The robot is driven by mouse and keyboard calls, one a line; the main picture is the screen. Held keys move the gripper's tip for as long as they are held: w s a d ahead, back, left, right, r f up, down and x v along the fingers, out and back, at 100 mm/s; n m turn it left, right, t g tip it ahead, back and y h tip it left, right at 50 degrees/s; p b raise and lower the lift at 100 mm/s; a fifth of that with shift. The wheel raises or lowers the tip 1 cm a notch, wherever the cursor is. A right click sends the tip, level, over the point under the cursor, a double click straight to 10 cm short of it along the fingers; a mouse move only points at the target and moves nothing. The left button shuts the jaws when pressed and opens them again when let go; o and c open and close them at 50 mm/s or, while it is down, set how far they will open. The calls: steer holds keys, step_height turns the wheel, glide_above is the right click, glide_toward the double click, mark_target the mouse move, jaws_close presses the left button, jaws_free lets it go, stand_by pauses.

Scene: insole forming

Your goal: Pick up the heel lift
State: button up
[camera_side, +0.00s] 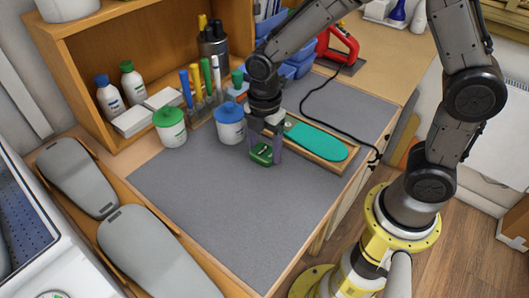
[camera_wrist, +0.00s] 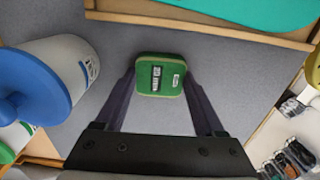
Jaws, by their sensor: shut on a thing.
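The heel lift is a small green block with a dark label. It shows in the side view (camera_side: 261,154) at the mat's middle and in the wrist view (camera_wrist: 160,75) between the fingers. My gripper (camera_side: 264,150) is shut on it, with one finger at each side; the gripper also shows in the wrist view (camera_wrist: 161,88). The side view does not clearly tell whether the heel lift touches the mat.
A blue-lidded jar (camera_side: 230,124) stands close left of my gripper. A wooden tray (camera_side: 338,167) with a teal insole (camera_side: 316,141) lies close to the right. A green-lidded jar (camera_side: 170,127) stands farther left. The grey mat (camera_side: 215,205) is clear in front.

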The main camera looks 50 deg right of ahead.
steer(key=shift+c, duration=0.6)
